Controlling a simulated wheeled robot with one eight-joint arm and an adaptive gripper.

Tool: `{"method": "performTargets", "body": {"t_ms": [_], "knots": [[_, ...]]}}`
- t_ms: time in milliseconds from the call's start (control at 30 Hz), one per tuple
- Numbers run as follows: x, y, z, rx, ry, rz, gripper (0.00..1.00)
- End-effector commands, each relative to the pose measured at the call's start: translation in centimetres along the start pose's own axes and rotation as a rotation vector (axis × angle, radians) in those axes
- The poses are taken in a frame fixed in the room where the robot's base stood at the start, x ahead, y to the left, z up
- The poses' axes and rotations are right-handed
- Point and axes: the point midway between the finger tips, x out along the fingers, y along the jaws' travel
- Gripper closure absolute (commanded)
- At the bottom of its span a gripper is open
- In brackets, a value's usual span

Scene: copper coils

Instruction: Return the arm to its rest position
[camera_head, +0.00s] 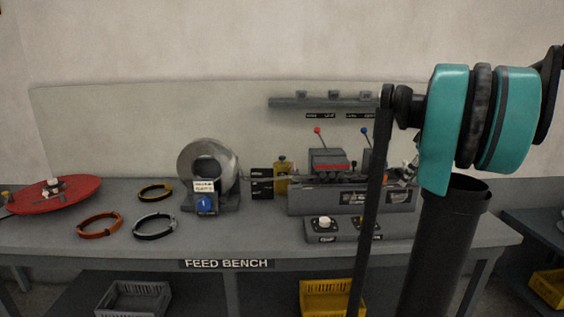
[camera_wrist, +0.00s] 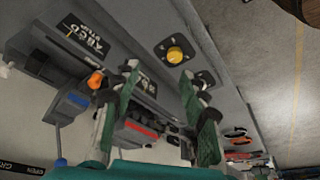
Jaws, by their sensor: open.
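My arm (camera_head: 455,125), with teal joint housings, stands raised at the right of the head view, in front of the bench's right end. My gripper (camera_wrist: 160,73) shows in the wrist view with its two green-sided fingers apart and nothing between them. In the head view the gripper cannot be made out clearly behind the arm. The wrist view looks tilted onto the bench machine (camera_wrist: 140,135) and a control box with a yellow button (camera_wrist: 175,55).
The feed bench (camera_head: 255,240) carries a grey machine (camera_head: 350,198) close to my arm, a button box (camera_head: 340,230), a coil unit (camera_head: 207,165), a red disc (camera_head: 52,196) and orange (camera_head: 99,225), black (camera_head: 154,226) and yellow (camera_head: 155,192) rings. A yellow crate (camera_head: 330,297) stands below.

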Motion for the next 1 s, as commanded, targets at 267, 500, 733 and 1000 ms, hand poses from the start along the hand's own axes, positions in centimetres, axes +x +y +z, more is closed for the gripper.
{"method": "performTargets", "body": {"t_ms": [267, 500, 733, 1000], "knots": [[5.8, -5.3, -0.3, 0.124, -0.039, 0.036, 0.56], [13.8, -14.2, 1.3, 0.307, -0.067, 0.111, 0.56], [21.9, -25.1, 6.9, 0.534, -0.036, 0.217, 0.56], [25.4, -30.5, 11.5, 0.669, 0.016, 0.27, 0.56]]}}
